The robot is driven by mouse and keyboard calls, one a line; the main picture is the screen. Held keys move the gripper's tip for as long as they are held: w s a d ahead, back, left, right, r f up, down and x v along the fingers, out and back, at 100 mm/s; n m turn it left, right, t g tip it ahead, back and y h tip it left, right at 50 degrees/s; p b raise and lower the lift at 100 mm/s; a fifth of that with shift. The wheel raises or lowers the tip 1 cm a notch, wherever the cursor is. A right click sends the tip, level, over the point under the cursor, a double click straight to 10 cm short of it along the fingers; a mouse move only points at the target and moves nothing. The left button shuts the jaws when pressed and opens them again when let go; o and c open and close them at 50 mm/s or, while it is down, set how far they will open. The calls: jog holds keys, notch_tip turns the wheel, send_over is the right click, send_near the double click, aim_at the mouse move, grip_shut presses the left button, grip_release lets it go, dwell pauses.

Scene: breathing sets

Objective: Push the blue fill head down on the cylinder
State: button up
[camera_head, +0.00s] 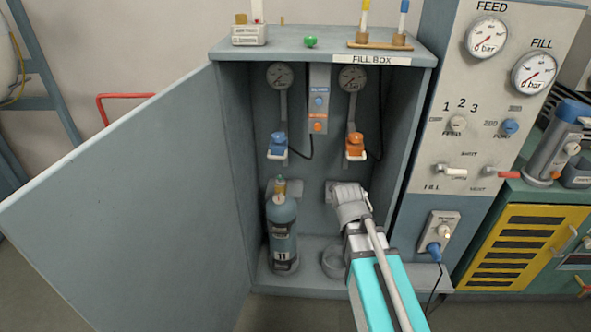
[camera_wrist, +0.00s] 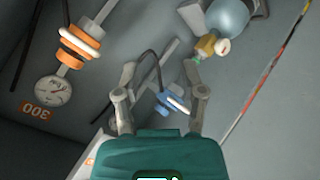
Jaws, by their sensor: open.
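A vertical gap shows between head and valve. In the wrist view the blue head (camera_wrist: 173,103) appears beyond and between the two spread fingers of my gripper (camera_wrist: 160,82). The cylinder (camera_wrist: 228,14) and its valve (camera_wrist: 206,45) are at upper right there. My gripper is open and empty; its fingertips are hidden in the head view.
An orange fill head (camera_head: 355,145) hangs at the right, above an empty round holder (camera_head: 334,262). A switch panel (camera_head: 319,98) sits between the gauges. The box door (camera_head: 125,205) stands open at left. The control panel (camera_head: 480,120) is at right.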

jog(key=w+a+f+n+t+y+b, duration=0.2)
jog(key=w+a+n+t+y+b, duration=0.15)
jog(key=a+n+t+b, duration=0.35)
jog(key=n+t+y+b, duration=0.1)
jog(key=n+y+b, duration=0.4)
jog(key=b, duration=0.4)
send_near(277, 158)
jog(key=s+n, duration=0.1)
jog(key=s, duration=0.2)
jog(key=shift+d+f+h, duration=0.35)
jog(key=shift+h, duration=0.1)
jog(key=p+x, duration=0.2)
jog(key=x, duration=1.1)
jog(key=shift+w+a+r+p, duration=0.1)
jog(key=shift+w+a+p, duration=0.05)
jog(key=shift+w+p, duration=0.2)
grip_shut()
